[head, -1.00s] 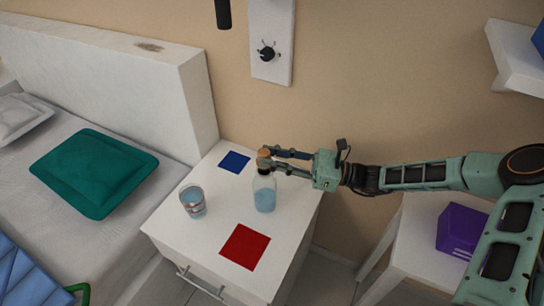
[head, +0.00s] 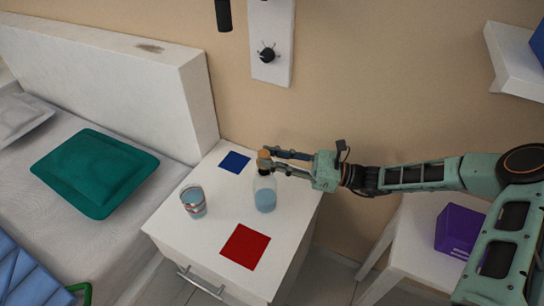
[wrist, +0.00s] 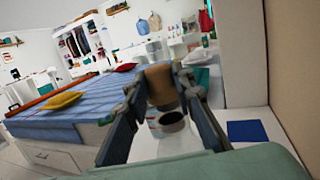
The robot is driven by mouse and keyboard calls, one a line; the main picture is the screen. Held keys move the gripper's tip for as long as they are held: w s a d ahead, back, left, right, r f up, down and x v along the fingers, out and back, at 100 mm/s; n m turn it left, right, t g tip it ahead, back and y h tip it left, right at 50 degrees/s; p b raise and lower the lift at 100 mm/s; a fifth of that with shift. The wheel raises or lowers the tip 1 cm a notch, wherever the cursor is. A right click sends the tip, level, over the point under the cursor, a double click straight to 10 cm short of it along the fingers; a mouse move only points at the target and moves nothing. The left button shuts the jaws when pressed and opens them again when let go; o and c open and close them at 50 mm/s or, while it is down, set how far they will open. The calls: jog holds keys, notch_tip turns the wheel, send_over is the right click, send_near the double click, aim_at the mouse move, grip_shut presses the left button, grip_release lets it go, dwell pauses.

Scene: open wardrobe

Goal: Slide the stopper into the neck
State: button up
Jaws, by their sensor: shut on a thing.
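The stopper (head: 263,154) is a brown cork. My gripper (head: 268,160) is shut on it from the right, at the top of the bottle. In the wrist view the stopper (wrist: 160,80) shows between the two fingers of my gripper (wrist: 162,97). The clear bottle (head: 264,194) stands upright on the white bedside cabinet (head: 212,222) and holds blue liquid. In the wrist view a dark round opening shows just below the stopper, slightly to its right. I cannot tell whether the stopper's lower end is inside the neck.
A glass (head: 193,202) of blue liquid stands left of the bottle. A blue square (head: 234,162) lies behind it and a red square (head: 245,246) in front. The bed with a teal pillow (head: 94,172) is at left. A purple box (head: 460,230) sits at right.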

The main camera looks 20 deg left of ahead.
jog(key=shift+f+b, duration=0.9)
jog(key=shift+f, duration=0.55)
jog(key=o, duration=1.1)
notch_tip(320, 180, up, 10)
jog(key=shift+f, duration=0.1)
dwell(0.3)
